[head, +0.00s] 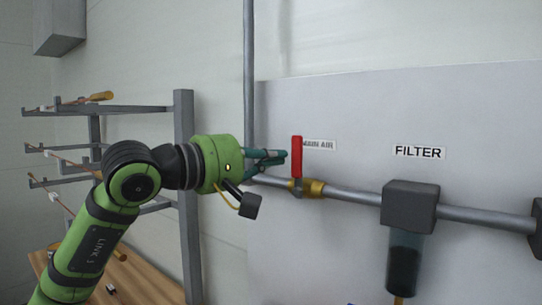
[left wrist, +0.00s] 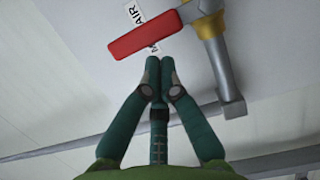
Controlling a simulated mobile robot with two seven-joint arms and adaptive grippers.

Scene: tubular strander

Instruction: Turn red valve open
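The red valve handle (head: 296,157) stands upright in the head view, across the nearly level pipe, above the brass valve body (head: 312,188). It also shows in the left wrist view (left wrist: 150,37), beside its brass fitting (left wrist: 208,22). My left gripper (head: 284,157) is just left of the handle in the head view. In the left wrist view its two fingertips (left wrist: 160,66) are together with nothing between them. They sit beside the handle's long edge, and I cannot tell whether they touch it. My right gripper is not in view.
A "MAIN AIR" label (head: 320,145) is behind the handle on the grey panel (head: 340,105). The pipe (head: 462,214) runs right to a filter (head: 409,207). A vertical pipe (head: 249,70) rises at the panel's left edge. A rack (head: 186,230) stands behind my left arm.

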